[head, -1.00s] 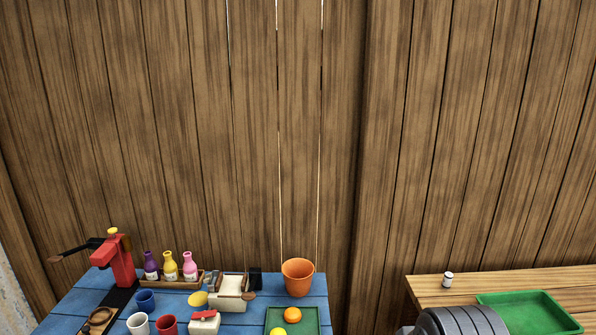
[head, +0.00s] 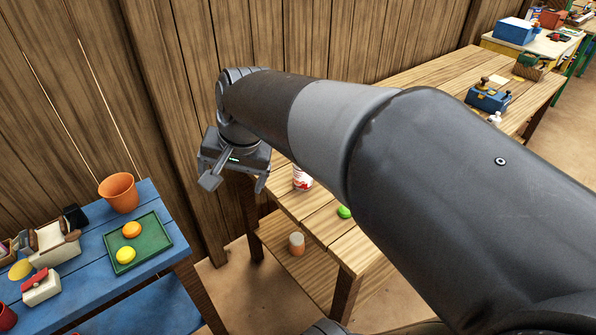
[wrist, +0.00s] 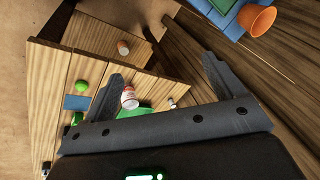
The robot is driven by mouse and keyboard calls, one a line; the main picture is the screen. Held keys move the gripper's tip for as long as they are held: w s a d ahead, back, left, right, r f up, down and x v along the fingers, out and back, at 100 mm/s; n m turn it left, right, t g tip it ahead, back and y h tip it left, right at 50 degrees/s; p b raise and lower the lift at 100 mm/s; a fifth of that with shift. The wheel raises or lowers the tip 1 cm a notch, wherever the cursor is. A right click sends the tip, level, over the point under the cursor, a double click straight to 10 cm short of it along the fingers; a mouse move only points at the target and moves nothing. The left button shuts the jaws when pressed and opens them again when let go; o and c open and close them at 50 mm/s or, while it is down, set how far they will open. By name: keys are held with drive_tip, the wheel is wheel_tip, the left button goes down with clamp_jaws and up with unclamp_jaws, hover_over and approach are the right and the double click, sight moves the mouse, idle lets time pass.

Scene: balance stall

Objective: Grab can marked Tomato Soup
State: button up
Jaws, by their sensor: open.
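A red and white can (head: 302,179) stands on the wooden table, partly covered by my arm in the head view. It also shows in the wrist view (wrist: 129,99), near the left finger; its label is too small to read. My gripper (head: 236,182) is open and empty, in the air left of the can and beyond the table's left end. In the wrist view its two fingers (wrist: 163,70) are spread wide. A second can, orange and pale (head: 296,243), stands on the lower shelf and shows in the wrist view (wrist: 123,48).
A green round item (head: 344,212) lies on the wooden table (head: 322,222). The wrist view shows a green tray (wrist: 133,112) and small white container (wrist: 171,103) there. A blue table (head: 150,196) at left holds an orange pot (head: 119,193) and green tray (head: 160,228).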

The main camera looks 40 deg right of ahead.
drive_tip(key=w+d+f+m+g, duration=0.1)
drive_tip(key=w+d+f+m, duration=0.4)
drive_tip(key=d+m, duration=0.3)
drive_tip(key=w+d+f+m+g, duration=0.1)
drive_tip(key=w+d+f+m, duration=0.3)
drive_tip(key=d+m, duration=0.4)
drive_tip(key=w+d+f+m+g+h, duration=0.1)
drive_tip(key=w+d+f+m, duration=0.4)
drive_tip(key=d, duration=0.8)
drive_tip(key=shift+w+f+m+g, duration=0.25)
drive_tip(key=shift+w+m, duration=0.25)
drive_tip(key=shift+m, duration=0.2)
drive_tip(key=shift+w+f+m+g, duration=0.1)
drive_tip(key=shift+w+m+g, duration=0.15)
drive_tip(key=shift+w+m, duration=0.35)
drive_tip(key=shift+s+d+f+m, duration=0.1)
drive_tip(key=shift+d+f+m, duration=0.2)
wheel_tip(320, 180, down, 5)
drive_tip(key=shift+f, duration=0.1)
drive_tip(key=f, duration=0.4)
drive_tip(key=shift+s+d+f, duration=0.25)
drive_tip(key=shift+s+d, duration=0.1)
drive_tip(key=shift+d, duration=0.05)
drive_tip(key=shift+f, duration=0.5)
drive_tip(key=shift+c, duration=0.4)
